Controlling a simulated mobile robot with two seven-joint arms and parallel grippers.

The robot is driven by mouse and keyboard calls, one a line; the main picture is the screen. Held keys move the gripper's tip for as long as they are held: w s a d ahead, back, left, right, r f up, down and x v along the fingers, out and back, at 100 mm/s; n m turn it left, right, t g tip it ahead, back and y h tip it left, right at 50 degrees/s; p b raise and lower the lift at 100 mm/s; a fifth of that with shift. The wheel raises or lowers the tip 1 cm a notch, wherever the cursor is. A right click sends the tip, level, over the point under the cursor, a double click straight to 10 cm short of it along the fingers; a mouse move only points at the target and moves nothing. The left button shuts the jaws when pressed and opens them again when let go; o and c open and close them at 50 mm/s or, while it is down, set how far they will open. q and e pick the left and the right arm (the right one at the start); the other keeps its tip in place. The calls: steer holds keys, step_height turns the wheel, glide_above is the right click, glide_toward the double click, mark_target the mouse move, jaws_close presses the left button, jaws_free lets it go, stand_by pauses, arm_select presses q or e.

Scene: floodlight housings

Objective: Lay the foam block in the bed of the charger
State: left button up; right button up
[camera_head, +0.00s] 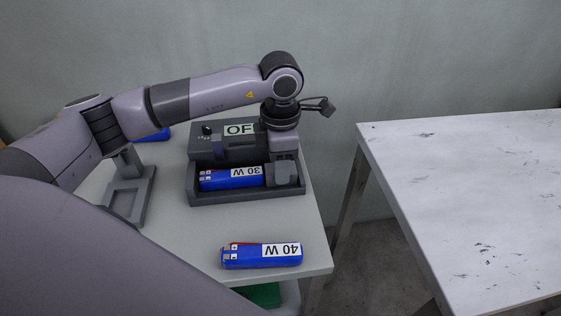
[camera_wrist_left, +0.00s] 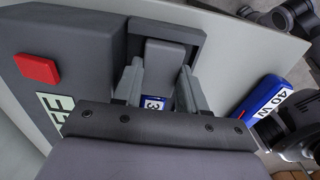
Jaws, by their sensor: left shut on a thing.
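The charger (camera_head: 225,150) is a dark grey box on the left table, with a walled bed (camera_head: 248,199) at its front. A label on it reads "OF", its end hidden by my arm. My left gripper (camera_head: 283,164) points down over the bed's right end, shut on the grey foam block (camera_head: 286,178). In the left wrist view the foam block (camera_wrist_left: 164,55) sits between the two fingers (camera_wrist_left: 160,82), within the bed's outline. I cannot tell whether it touches the bed floor. A blue 30 W battery (camera_head: 228,180) lies in the bed, left of the block.
A blue 40 W battery (camera_head: 262,256) lies near the table's front edge. A grey stand (camera_head: 128,195) and another blue item (camera_head: 153,135) are left of the charger. A red button (camera_wrist_left: 36,69) shows on the charger. A bare whitish table (camera_head: 470,200) stands right, across a gap.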

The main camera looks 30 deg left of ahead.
arm_select(q)
steer(key=o, duration=1.1)
steer(key=shift+r, duration=0.1)
